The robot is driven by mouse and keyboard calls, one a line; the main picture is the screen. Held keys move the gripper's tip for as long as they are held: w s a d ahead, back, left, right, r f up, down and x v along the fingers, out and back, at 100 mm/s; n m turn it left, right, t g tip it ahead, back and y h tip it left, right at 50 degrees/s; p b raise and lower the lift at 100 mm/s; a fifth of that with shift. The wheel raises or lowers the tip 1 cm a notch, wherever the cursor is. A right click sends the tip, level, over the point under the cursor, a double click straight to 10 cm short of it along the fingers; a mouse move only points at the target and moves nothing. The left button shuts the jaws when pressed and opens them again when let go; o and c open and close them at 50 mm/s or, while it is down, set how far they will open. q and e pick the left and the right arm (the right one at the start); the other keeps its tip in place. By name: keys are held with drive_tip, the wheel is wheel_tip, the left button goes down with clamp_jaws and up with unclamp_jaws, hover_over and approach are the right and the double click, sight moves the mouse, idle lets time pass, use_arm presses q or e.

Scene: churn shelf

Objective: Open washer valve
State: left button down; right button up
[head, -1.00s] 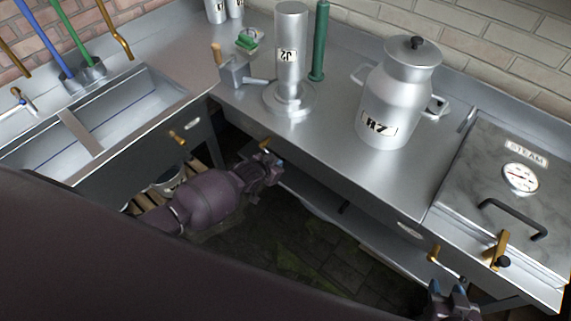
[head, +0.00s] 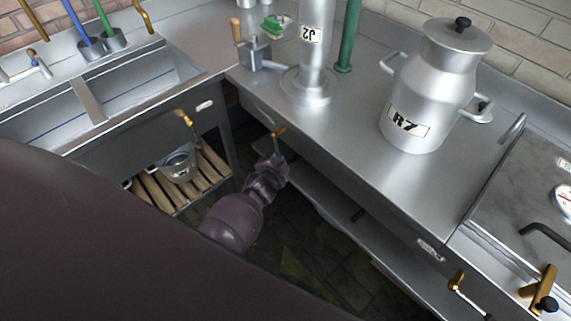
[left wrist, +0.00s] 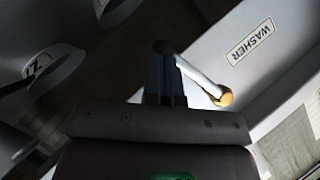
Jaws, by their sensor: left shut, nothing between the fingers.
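The washer valve (head: 278,132) is a brass fitting on the front of the steel counter. My left gripper (head: 276,160) is just below the valve, shut and empty. My right gripper is out of view.
The counter edge and a lower shelf (head: 315,200) run beside my left arm. A sink (head: 150,80) with another brass valve (head: 183,117) is left; a third valve (head: 457,282) is lower right.

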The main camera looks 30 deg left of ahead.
use_arm(q)
drive_tip(key=shift+w+a+f+m+y+b, duration=0.2)
drive_tip(key=shift+a+b, duration=0.2)
drive_tip(key=shift+b, duration=0.15)
drive_tip(key=shift+w+a+f+m+y+b, duration=0.1)
drive_tip(key=shift+w+a+b, duration=0.05)
drive_tip(key=shift+a+b, duration=0.3)
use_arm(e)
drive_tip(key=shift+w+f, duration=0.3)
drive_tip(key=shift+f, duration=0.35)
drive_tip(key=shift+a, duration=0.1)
use_arm(q)
drive_tip(key=shift+r, duration=0.1)
